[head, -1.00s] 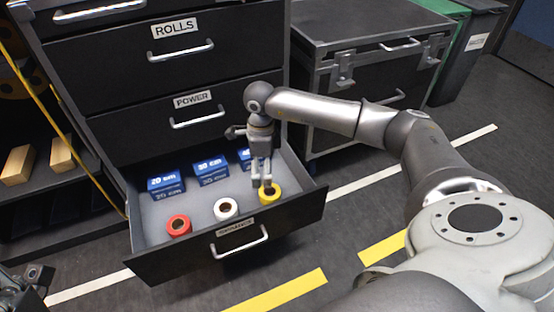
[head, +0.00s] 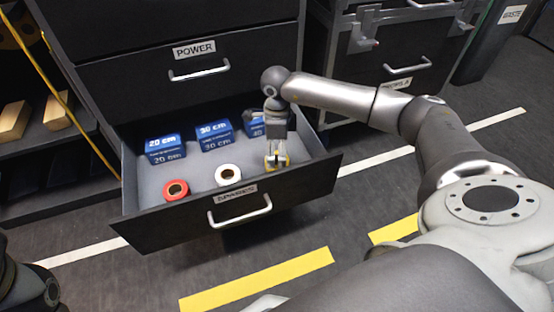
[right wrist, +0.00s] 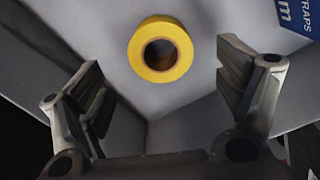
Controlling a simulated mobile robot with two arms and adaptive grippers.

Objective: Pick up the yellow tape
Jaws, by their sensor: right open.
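The yellow tape (right wrist: 160,25) lies flat on the drawer floor, its round hole facing up in the right wrist view. In the head view it is mostly hidden behind my right gripper (head: 278,159), with only bits of yellow showing. My right gripper points down over it at the right end of the open drawer (head: 185,178). Its two fingers (right wrist: 165,75) are apart, and the tape appears between them in the right wrist view, with no contact visible. My left gripper cannot be made out; only a dark part of my own shows at the lower left.
A red roll (head: 176,190) and a white roll (head: 228,174) lie left of the yellow one. Blue boxes (head: 166,149) stand behind them. The drawer's front wall (head: 300,190) and right side are close to my right gripper. The POWER drawer (head: 130,85) above is shut.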

